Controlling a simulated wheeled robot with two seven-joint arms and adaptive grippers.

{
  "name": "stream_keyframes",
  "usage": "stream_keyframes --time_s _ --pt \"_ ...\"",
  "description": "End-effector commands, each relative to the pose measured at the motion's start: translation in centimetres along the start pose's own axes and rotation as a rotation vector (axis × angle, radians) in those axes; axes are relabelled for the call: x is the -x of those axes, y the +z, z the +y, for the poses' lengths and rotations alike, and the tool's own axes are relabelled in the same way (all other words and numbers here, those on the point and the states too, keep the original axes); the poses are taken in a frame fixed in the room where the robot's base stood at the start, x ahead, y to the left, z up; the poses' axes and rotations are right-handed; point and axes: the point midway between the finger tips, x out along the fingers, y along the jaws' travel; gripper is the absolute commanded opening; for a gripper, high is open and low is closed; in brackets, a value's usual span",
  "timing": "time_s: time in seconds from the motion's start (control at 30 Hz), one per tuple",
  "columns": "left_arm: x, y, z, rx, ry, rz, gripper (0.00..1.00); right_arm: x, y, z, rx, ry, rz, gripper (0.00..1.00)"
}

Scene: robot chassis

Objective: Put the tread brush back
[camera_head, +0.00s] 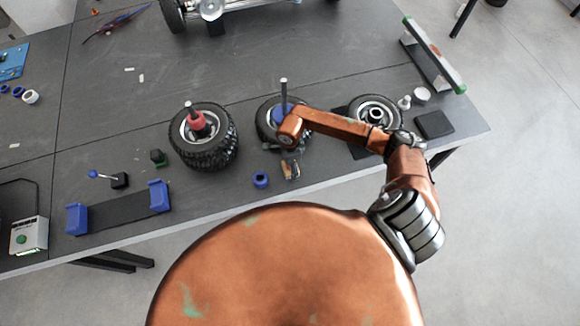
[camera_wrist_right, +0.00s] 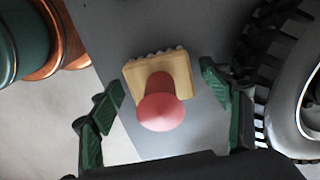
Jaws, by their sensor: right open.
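The tread brush (camera_wrist_right: 160,72) has a pale yellow block with a bumpy edge and a round red knob handle. In the right wrist view it lies between the two green fingers of my right gripper (camera_wrist_right: 162,98), with gaps on both sides. In the head view the brush (camera_head: 291,169) sits small near the table's front edge, just below my right gripper (camera_head: 283,148). The right gripper is open and holds nothing. I cannot tell how far above the brush it is. My left gripper is not in view.
A wheel on a post (camera_head: 268,128) stands right beside my right gripper; its tyre (camera_wrist_right: 265,70) fills the wrist view's right side. Another wheel (camera_head: 210,155) stands left. A blue ring (camera_head: 260,180) lies near the brush. A blue-ended cradle (camera_head: 118,210) stands at front left.

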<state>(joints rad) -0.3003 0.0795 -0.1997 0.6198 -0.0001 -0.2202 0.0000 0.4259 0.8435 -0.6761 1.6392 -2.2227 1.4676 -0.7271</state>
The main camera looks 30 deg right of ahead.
Motion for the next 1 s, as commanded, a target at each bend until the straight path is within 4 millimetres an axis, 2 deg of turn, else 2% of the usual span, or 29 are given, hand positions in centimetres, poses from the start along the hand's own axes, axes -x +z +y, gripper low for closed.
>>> stream_keyframes --time_s 0.3,0.5,0.7,1.0 --pt "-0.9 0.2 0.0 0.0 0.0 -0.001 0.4 6.6 -0.1 -0.1 0.002 -0.005 0.003 0.71" --pt "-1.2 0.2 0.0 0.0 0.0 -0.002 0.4 9.8 0.0 -0.1 0.001 -0.003 0.001 0.71" --pt "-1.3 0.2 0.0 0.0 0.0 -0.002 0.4 11.0 0.0 0.0 0.0 -0.001 0.001 0.71" --pt "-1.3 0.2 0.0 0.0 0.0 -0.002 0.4 11.1 0.1 0.0 0.0 0.0 -0.002 0.71"
